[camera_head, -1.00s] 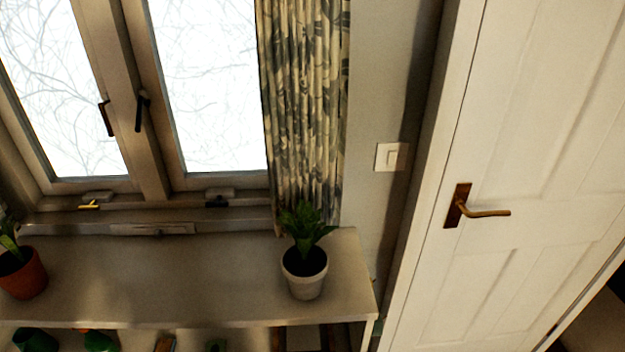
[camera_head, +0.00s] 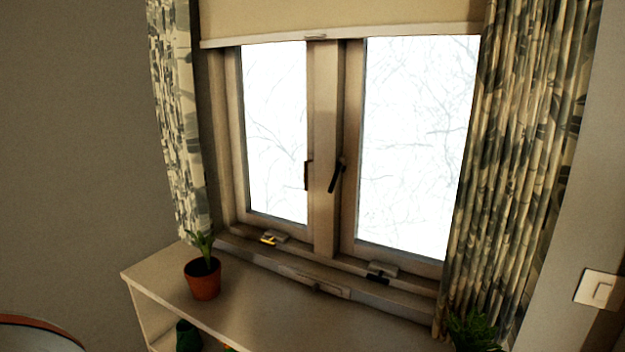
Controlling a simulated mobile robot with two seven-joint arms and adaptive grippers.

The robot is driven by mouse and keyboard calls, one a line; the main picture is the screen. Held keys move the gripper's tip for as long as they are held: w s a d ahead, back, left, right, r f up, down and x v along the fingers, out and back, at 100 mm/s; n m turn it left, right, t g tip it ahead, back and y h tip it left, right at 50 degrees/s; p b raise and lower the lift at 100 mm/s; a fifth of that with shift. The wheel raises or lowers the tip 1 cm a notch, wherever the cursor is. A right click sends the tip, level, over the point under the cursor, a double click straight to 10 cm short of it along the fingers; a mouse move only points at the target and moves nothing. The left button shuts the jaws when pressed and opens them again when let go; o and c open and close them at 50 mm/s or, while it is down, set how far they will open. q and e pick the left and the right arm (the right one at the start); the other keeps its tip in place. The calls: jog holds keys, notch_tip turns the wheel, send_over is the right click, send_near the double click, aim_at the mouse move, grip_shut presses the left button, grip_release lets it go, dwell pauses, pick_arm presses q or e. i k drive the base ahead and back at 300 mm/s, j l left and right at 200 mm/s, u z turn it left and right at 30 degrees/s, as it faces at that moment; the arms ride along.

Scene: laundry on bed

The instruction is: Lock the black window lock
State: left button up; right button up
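The window (camera_head: 325,130) has two panes side by side. A small black lock (camera_head: 379,274) sits on the bottom frame under the right pane. A similar yellow lock (camera_head: 268,240) sits under the left pane. Two dark upright handles are near the middle post: one on the left sash (camera_head: 308,175) and a tilted black one on the right sash (camera_head: 336,176). I cannot tell whether the black lock is locked. Neither of my grippers is in view.
A low shelf unit (camera_head: 262,318) stands under the window, with a potted plant (camera_head: 203,283) on its left and another plant (camera_head: 472,332) at bottom right. Patterned curtains (camera_head: 520,130) hang on both sides. A light switch (camera_head: 600,289) is at the right. A round-edged object (camera_head: 40,322) shows at bottom left.

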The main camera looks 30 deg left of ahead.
aim_at(339, 167)
jog(key=u, duration=0.9)
